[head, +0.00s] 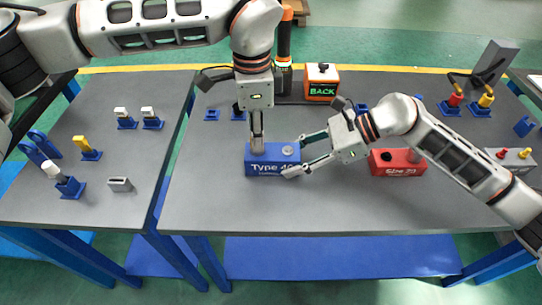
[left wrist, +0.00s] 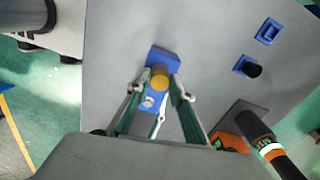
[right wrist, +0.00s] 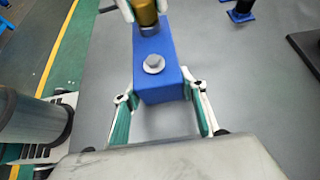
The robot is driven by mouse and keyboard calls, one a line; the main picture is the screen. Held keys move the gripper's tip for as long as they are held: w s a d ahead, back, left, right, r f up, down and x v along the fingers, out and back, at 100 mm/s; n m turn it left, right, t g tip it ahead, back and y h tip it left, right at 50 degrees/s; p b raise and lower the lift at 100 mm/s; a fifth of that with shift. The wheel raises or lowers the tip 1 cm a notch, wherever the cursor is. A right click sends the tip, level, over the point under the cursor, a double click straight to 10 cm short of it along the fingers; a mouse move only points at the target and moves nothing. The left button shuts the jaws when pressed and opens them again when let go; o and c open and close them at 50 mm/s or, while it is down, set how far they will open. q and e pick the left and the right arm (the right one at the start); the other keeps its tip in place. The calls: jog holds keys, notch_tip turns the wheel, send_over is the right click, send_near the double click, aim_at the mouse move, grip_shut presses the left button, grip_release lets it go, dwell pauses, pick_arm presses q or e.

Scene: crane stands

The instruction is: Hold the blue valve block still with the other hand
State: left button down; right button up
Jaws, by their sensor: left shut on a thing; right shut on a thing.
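The blue valve block (head: 262,169), lettered "Type 40", lies on the grey table in the head view. My right gripper (head: 297,156) is shut on its right end, one finger on each long side; the right wrist view shows the block (right wrist: 152,48) between the fingers (right wrist: 162,92). A grey round fitting (right wrist: 154,64) sits on its top. My left gripper (head: 257,146) points down over the block's left end, shut on a brass cylinder (left wrist: 159,78). The cylinder (right wrist: 145,13) stands upright at the block's far end; its lower tip is hard to see.
An orange box marked BACK (head: 322,90) and a dark post (head: 284,45) stand behind. Small blue stands (head: 211,115) sit at the back left. The table front (head: 300,208) is clear.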

pick_arm(q)
jog(key=shift+r, duration=0.1)
jog(key=n, duration=0.5)
jog(key=c, duration=1.7)
grip_release()
jog(key=shift+c, duration=0.9)
